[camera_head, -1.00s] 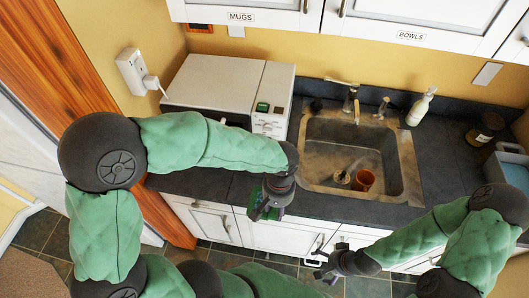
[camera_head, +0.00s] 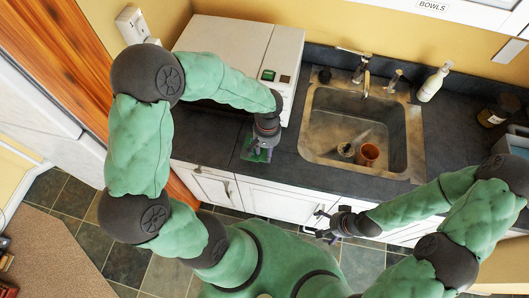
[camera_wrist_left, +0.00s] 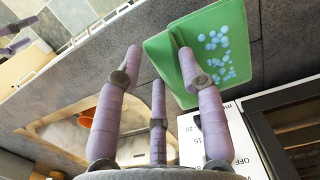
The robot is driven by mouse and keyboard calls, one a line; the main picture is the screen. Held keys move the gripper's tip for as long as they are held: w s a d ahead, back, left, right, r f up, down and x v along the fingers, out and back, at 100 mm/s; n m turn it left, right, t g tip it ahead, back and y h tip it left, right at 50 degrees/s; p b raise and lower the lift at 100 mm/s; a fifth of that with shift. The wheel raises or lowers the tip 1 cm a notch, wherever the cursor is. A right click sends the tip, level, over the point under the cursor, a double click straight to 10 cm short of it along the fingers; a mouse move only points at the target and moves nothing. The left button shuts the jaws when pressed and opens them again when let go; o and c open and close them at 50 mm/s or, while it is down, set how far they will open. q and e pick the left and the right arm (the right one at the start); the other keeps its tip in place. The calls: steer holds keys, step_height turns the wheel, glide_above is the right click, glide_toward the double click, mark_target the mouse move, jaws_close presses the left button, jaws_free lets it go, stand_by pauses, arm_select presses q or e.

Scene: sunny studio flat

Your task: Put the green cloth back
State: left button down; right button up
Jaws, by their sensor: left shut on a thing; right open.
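The green cloth (camera_wrist_left: 205,45) has a patch of pale blue dots and hangs from the fingers of my left gripper (camera_head: 258,155). The wrist view shows those fingers (camera_wrist_left: 160,75) shut on one edge of it. In the head view only a small piece of the cloth (camera_head: 247,152) shows beside the fingers. They are over the front part of the dark counter (camera_head: 215,140), left of the sink. I cannot tell whether the cloth touches the counter. My right gripper (camera_head: 320,225) is open and empty, low in front of the cabinets.
The sink (camera_head: 318,125) holds an orange cup (camera_head: 369,154) and another small item. A white microwave (camera_head: 225,50) stands behind my left gripper. A white bottle (camera_head: 433,83) and a dark jar (camera_head: 491,116) stand right of the sink. White cabinets (camera_head: 275,200) are below.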

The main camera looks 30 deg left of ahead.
arm_select(q)
steer(key=shift+w+a+f, duration=0.4)
steer(key=shift+a+f, duration=0.05)
steer(key=shift+f, duration=0.25)
steer(key=shift+w+a+f, duration=0.1)
steer(key=shift+f, duration=0.8)
steer(key=shift+w+a+f, duration=0.1)
steer(key=shift+f, duration=0.8)
steer(key=shift+f+b, duration=0.15)
steer(key=shift+b, duration=0.2)
steer(key=c, duration=0.8)
jaws_free()
